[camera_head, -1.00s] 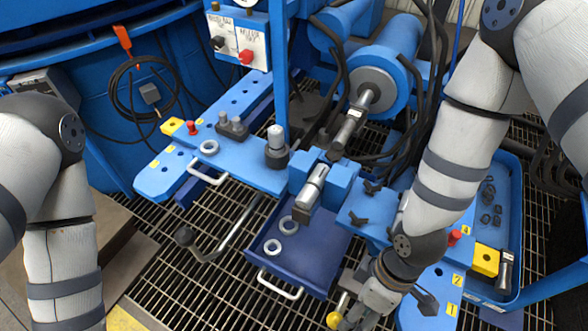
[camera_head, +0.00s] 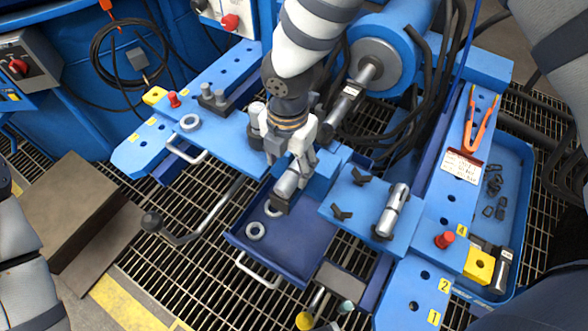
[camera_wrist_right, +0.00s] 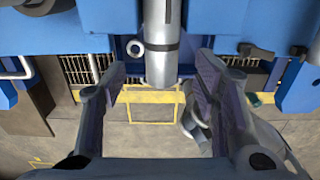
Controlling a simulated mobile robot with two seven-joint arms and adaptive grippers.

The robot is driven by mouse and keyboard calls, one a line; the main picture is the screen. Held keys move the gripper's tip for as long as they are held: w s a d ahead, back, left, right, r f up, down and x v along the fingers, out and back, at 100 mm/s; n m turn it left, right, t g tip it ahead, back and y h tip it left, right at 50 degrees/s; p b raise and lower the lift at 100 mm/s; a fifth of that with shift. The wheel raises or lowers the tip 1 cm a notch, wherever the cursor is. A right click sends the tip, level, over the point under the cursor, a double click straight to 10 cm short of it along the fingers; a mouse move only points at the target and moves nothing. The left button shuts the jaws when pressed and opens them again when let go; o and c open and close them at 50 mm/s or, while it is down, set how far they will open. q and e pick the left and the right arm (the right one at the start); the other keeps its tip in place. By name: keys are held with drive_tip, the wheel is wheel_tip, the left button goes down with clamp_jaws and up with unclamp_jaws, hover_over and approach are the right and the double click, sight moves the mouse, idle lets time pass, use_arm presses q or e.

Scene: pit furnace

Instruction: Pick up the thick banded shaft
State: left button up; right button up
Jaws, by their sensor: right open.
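A thick silver shaft (camera_head: 287,184) with a dark end sits in the blue clamp block at the centre, tilted toward the front. In the right wrist view this shaft (camera_wrist_right: 160,68) shows a dark band and reaches between the fingers from above. My right gripper (camera_head: 297,160) is over it from behind and above, and hides part of it. Its fingers (camera_wrist_right: 161,75) are open, one on each side of the shaft, with gaps visible. My left gripper is out of view.
A blue drawer (camera_head: 306,262) with rings lies below the clamp. A white handle (camera_head: 258,276) sticks out in front. A lever (camera_head: 200,225) stands left. Orange-handled pliers (camera_head: 480,120), a yellow block (camera_head: 479,265) and a blue tray (camera_head: 512,180) are at right.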

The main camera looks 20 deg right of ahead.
sight(290, 176)
wheel_tip(290, 176, down, 5)
drive_tip(key=shift+s+r, duration=0.1)
drive_tip(key=shift+c, duration=0.6)
clamp_jaws()
drive_tip(key=shift+r, duration=0.1)
